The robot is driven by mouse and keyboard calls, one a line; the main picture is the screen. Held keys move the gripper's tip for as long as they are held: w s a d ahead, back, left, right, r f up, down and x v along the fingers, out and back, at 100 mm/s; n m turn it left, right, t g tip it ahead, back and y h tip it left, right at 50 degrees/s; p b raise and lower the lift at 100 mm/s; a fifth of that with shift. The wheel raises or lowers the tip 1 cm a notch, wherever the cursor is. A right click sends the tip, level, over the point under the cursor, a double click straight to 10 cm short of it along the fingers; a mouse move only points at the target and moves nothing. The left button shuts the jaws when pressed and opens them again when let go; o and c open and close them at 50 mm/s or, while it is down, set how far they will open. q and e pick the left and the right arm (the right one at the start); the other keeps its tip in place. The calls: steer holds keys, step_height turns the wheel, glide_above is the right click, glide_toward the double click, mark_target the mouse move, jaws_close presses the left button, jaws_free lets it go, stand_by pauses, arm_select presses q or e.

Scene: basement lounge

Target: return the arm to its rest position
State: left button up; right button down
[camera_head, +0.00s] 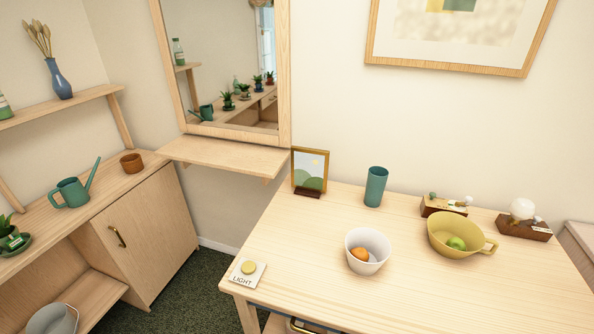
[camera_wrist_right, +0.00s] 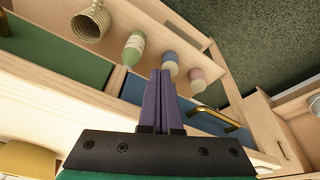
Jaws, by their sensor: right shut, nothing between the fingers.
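In the right wrist view my right gripper (camera_wrist_right: 160,75) shows two purple fingers side by side, shut with nothing between them. It appears to be in front of the table's blue drawer front (camera_wrist_right: 190,112) with a brass handle (camera_wrist_right: 215,118); I cannot tell the exact distance. In the head view neither arm nor gripper shows. My left gripper is in no view.
The wooden table (camera_head: 310,235) carries a white bowl (camera_head: 381,240) with an orange fruit, a yellow bowl (camera_head: 440,232) with a green fruit, a teal cup (camera_head: 376,186), a picture frame (camera_head: 310,169) and a light button (camera_head: 248,268). A green bottle (camera_wrist_right: 133,48) stands near the fingers.

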steer(key=s+f+g+b, duration=0.1)
steer(key=s+f+b, duration=0.1)
steer(key=f, duration=1)
steer(key=s+f+b, duration=0.2)
steer(key=f+b, duration=0.1)
steer(key=f, duration=0.8)
steer(key=s+d+f+g+b, duration=0.1)
steer(key=s+d+f+b, duration=0.2)
steer(key=s+f, duration=1.3)
steer(key=shift+f+b, duration=0.65)
steer(key=shift+d, duration=0.1)
